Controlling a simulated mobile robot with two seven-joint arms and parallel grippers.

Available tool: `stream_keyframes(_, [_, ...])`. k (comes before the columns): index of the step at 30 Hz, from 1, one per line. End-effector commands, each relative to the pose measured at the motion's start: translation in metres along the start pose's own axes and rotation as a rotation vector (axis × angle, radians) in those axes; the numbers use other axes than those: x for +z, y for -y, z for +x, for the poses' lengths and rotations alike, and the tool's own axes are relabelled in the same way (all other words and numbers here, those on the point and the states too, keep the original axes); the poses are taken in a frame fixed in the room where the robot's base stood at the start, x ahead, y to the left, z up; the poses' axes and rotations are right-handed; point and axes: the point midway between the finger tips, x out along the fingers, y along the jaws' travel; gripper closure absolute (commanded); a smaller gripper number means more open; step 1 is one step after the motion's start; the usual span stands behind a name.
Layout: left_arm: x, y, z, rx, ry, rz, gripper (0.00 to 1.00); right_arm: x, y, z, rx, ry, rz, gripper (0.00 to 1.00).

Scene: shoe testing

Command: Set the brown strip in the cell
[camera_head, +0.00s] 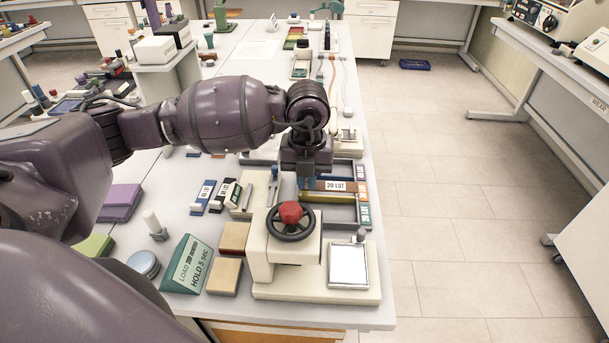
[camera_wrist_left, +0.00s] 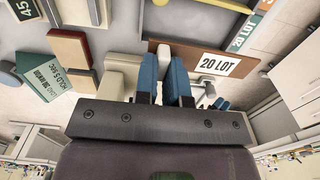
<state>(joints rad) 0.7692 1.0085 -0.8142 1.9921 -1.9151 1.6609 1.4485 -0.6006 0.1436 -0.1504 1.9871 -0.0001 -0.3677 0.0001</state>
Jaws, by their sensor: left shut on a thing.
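The brown strip (camera_head: 347,187) with a white "20 LOT" label lies level across the grey divided tray (camera_head: 341,222) in the head view. I cannot tell whether it rests in a cell or is just above one. My left gripper (camera_head: 304,181) points down at the strip's left end and is shut on it. In the left wrist view the blue fingers (camera_wrist_left: 162,78) are around the left end of the brown strip (camera_wrist_left: 200,48), with its label to their right. The fingertips' contact is partly hidden. My right gripper is not in view.
A cream press with a red-capped handwheel (camera_head: 291,213) stands close in front of the tray. Blue and black labelled blocks (camera_head: 203,196) lie to the left. A green "HOLD 5 SEC" sign (camera_head: 190,265) stands at the front. The table's right edge is close to the tray.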

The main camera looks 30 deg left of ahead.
Motion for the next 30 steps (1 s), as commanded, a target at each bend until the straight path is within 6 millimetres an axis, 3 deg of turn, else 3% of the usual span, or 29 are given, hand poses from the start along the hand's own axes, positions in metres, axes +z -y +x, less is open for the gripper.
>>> stream_keyframes(11, [0.0, 0.0, -0.001, 0.0, 0.0, -0.002, 1.0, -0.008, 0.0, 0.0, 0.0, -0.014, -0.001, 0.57])
stream_keyframes(30, [0.0, 0.0, 0.044, 0.001, -0.003, -0.002, 1.0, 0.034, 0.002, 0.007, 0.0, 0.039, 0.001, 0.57])
